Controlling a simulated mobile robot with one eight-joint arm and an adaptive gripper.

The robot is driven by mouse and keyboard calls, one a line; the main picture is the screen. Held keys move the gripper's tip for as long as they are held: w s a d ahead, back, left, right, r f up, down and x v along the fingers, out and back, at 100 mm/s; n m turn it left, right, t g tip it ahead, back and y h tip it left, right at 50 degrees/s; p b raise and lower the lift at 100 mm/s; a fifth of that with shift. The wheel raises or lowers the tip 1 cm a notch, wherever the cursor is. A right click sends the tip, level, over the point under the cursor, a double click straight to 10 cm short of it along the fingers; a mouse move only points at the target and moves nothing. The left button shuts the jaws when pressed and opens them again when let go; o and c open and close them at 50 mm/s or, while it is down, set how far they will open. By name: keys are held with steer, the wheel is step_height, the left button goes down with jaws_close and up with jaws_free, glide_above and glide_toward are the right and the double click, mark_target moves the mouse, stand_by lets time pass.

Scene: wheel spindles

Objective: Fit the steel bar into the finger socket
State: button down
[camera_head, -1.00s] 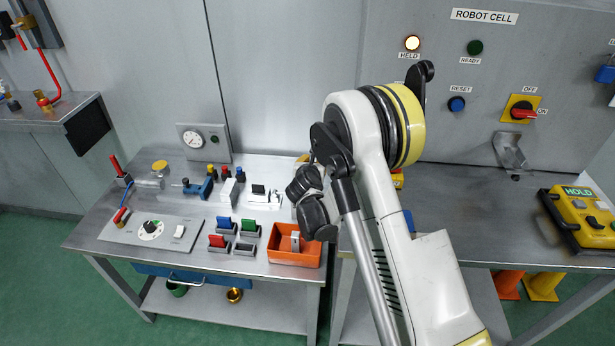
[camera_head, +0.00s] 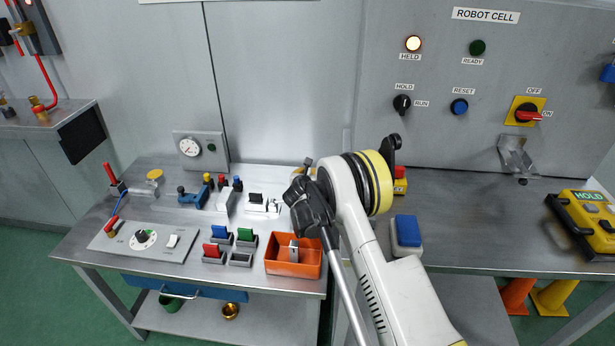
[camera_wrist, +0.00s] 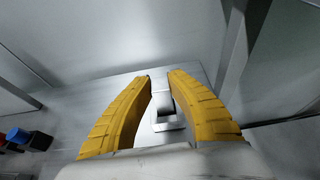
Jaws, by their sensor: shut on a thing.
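My gripper (camera_wrist: 161,80) shows in the wrist view as two yellow fingers. They are shut on a pale grey metal piece, which I take for the steel bar (camera_wrist: 163,101). Its lower end is close to a metal plate; I cannot tell whether it touches. In the head view my dark wrist (camera_head: 310,208) is above the right end of the left bench, and the fingertips are hidden. An upright metal block (camera_head: 294,251) stands in an orange bin (camera_head: 279,268). An empty dark holder (camera_head: 240,260) sits beside holders with coloured blocks. I cannot tell which fitting is the finger socket.
A red block (camera_head: 211,251), a blue block (camera_head: 220,232) and a white fixture with a black block (camera_head: 256,198) stand nearby. A gauge box (camera_head: 200,150) is at the back. A blue-topped box (camera_head: 407,232) is on the right bench, which has free room.

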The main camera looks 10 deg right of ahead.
steer(key=shift+f, duration=0.2)
steer(key=c, duration=1.4)
jaws_free()
steer(key=shift+o, duration=0.2)
steer(key=shift+r, duration=0.15)
